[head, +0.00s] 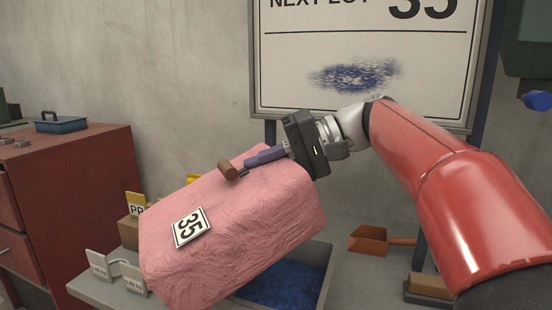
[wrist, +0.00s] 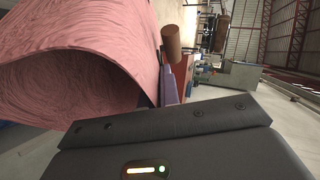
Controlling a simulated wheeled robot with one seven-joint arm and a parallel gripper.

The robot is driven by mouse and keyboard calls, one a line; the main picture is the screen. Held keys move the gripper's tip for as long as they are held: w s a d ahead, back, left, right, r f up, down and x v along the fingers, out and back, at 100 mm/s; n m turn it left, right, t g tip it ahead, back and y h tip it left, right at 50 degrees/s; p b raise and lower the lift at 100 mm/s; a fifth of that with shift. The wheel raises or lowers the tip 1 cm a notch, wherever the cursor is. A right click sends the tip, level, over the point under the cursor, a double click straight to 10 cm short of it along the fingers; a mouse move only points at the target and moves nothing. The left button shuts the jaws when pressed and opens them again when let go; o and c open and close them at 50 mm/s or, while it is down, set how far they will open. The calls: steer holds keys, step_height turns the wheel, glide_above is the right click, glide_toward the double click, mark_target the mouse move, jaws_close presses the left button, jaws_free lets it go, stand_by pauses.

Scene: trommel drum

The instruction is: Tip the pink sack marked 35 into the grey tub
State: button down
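The pink sack (head: 265,215) bears a white label marked 35 and hangs tilted over the grey tub (head: 324,254). Blue material lies in the tub, whose near left part is hidden by the sack. My gripper (head: 246,168) is at the sack's upper edge, its purple fingers closed by a brown wooden cylinder (head: 229,170) there; it appears to hold the sack by this. The sack's contents are not visible.
An orange scoop (head: 368,240) lies right of the tub. Small white weight signs (head: 133,280) stand at the bench's left end. A red drawer cabinet (head: 75,170) with a blue box stands at left. A board (head: 365,50) reading 35 is behind.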

mark_target(229, 164)
steer(key=shift+s+a+r+h+p, duration=0.3)
steer(key=shift+a+r+h, duration=0.1)
steer(key=shift+a+r, duration=0.1)
steer(key=a+r+h+p, duration=0.1)
steer(key=s+a+r+n+t+h+p, duration=0.1)
steer(key=a+p, duration=0.1)
steer(key=shift+s+r+h, duration=0.1)
steer(key=shift+s+h, duration=0.05)
steer(key=shift+h, duration=0.25)
steer(key=shift+s+a+r+h, duration=0.25)
steer(key=shift+s+a+h, duration=0.05)
steer(key=shift+a+h, duration=0.3)
steer(key=s+a+r+n+t+h, duration=0.2)
steer(key=a+r+t+h, duration=0.1)
steer(key=r+h, duration=0.3)
steer(key=shift+s+a+r+h, duration=0.15)
steer(key=shift+a+r+h, duration=0.3)
steer(key=shift+a, duration=0.45)
steer(key=shift+r, duration=0.1)
